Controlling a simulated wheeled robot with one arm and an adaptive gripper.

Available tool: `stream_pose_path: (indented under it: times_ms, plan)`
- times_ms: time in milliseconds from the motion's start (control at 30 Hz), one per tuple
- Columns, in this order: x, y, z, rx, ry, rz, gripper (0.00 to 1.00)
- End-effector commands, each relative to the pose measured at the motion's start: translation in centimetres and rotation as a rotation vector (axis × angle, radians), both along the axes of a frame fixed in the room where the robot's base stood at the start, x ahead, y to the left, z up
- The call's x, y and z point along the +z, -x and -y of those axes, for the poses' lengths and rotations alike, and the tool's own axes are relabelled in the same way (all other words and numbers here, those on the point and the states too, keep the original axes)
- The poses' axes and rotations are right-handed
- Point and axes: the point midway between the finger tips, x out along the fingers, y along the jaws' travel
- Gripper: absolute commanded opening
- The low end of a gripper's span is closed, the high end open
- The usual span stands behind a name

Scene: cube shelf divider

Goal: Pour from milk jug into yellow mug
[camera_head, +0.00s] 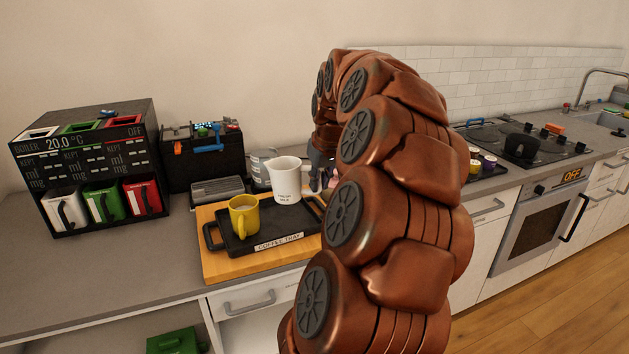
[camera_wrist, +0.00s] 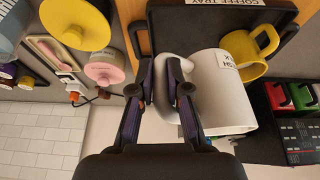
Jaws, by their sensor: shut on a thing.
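The white milk jug (camera_head: 286,181) stands out above the right part of the black coffee tray in the head view; I cannot tell whether it touches the tray. It looks upright there. My gripper (camera_head: 318,172) is at its right side, mostly hidden by my arm. In the wrist view my gripper (camera_wrist: 163,93) is shut on the handle of the milk jug (camera_wrist: 222,90). The yellow mug (camera_head: 243,215) stands on the tray (camera_head: 262,237), left of and nearer than the jug. It also shows in the wrist view (camera_wrist: 247,58). The inside of both vessels is hard to see.
The tray lies on a wooden board (camera_head: 219,270). A black boiler unit (camera_head: 88,165) with coloured containers stands left, beside a dark box (camera_head: 202,157). The stove (camera_head: 525,140) is at right. The counter's left front is clear.

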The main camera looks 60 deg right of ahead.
Motion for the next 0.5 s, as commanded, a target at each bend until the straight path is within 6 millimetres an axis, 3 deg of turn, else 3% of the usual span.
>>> stream_pose_path:
  times_ms: [100, 500]
  plan:
    - [-0.96, 0.31, 0.15, -0.001, -0.02, 0.051, 0.0]
    - [-0.05, 1.14, 0.6, -0.001, -0.018, 0.05, 0.0]
